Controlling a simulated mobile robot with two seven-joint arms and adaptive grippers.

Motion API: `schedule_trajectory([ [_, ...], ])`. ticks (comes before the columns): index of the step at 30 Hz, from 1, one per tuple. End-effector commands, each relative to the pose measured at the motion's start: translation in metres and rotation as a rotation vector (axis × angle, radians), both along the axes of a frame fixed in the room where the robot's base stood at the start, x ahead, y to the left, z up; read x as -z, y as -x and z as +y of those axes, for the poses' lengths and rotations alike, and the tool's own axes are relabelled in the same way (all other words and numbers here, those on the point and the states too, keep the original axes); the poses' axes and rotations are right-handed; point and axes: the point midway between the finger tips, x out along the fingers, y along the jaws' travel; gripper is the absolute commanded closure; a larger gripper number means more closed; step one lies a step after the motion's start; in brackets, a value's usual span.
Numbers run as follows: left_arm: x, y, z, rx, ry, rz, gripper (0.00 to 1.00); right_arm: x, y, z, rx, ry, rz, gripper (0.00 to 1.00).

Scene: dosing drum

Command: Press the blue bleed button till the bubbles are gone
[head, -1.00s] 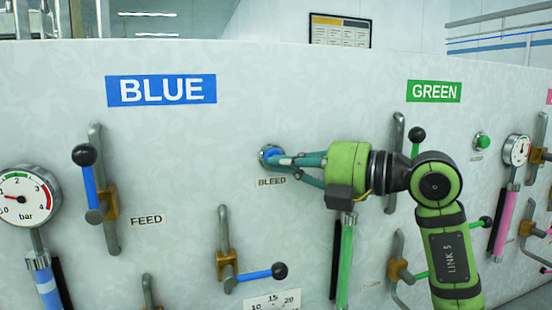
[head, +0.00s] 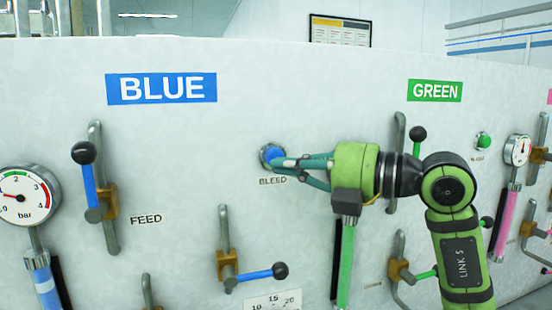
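The blue bleed button (head: 271,153) sits in a round metal collar on the panel, above the BLEED label (head: 272,181). My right gripper (head: 276,163) comes in from the right, its fingertips together at the button's lower right edge. Much of the button's blue face shows; whether the tips touch it I cannot tell. A tube with blue liquid (head: 43,281) stands below the gauge (head: 26,196) at the left; bubbles in it are too small to make out. The gauge needle points left, near 1 bar. My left gripper is not in view.
The feed valve's blue lever (head: 89,186) stands upright. A lower blue lever (head: 254,275) points right, below the button. Under my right arm are a green tube (head: 344,265) and green-levered valves. A green button (head: 483,141) sits further right. The panel around the BLUE sign (head: 161,89) is clear.

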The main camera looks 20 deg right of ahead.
Motion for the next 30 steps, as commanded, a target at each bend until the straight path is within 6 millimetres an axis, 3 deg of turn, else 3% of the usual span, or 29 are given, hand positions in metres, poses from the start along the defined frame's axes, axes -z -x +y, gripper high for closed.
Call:
schedule_trajectory([
  [30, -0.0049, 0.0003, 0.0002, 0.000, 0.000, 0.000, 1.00, -0.0006, -0.0090, 0.0003, 0.000, -0.001, 0.001, 1.00],
])
